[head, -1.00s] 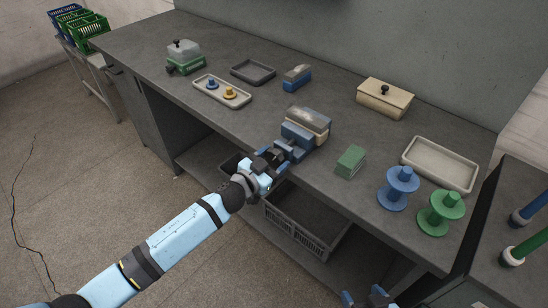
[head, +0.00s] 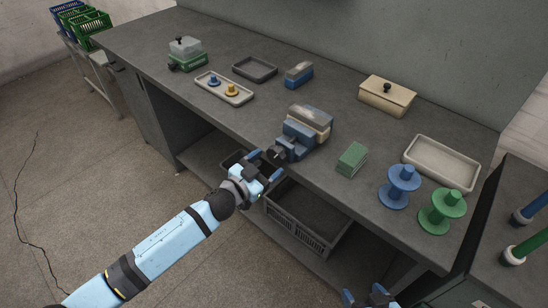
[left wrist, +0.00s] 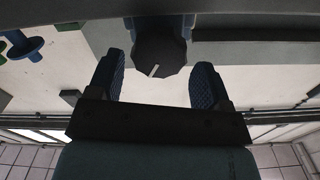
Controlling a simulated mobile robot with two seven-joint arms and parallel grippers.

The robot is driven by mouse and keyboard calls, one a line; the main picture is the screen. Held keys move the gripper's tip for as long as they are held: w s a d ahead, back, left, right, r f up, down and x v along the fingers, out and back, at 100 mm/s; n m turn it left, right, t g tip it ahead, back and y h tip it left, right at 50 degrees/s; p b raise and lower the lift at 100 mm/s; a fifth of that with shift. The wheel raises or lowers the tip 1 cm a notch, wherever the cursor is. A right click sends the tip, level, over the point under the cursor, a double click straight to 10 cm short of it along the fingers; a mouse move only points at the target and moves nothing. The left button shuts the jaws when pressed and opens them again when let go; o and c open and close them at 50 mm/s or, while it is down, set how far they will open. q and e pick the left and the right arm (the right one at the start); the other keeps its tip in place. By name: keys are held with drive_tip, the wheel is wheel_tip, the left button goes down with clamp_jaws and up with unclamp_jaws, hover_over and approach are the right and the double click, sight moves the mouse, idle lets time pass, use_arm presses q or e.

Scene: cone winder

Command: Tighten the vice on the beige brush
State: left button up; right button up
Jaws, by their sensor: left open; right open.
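The blue vice (head: 295,140) stands at the front edge of the grey bench. The beige brush (head: 318,122), with a greyish top, sits between its jaws; I cannot tell how tightly. The vice's dark round knob (head: 276,155) faces the front; in the left wrist view the knob (left wrist: 158,52) bears a white mark. My left gripper (head: 265,166) is open and empty, just in front of the knob. In the left wrist view its blue fingertips (left wrist: 160,78) lie either side of the knob, apart from it. My right gripper (head: 366,294) is open at the bottom edge, away from the bench top.
A green block (head: 351,159), a blue spool (head: 399,187) and a green spool (head: 441,210) stand right of the vice. A blue brush-like block (head: 299,74) and a lidded beige box (head: 386,96) are behind. A grey crate (head: 307,222) sits below the bench.

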use_arm(q)
drive_tip(key=v, duration=1)
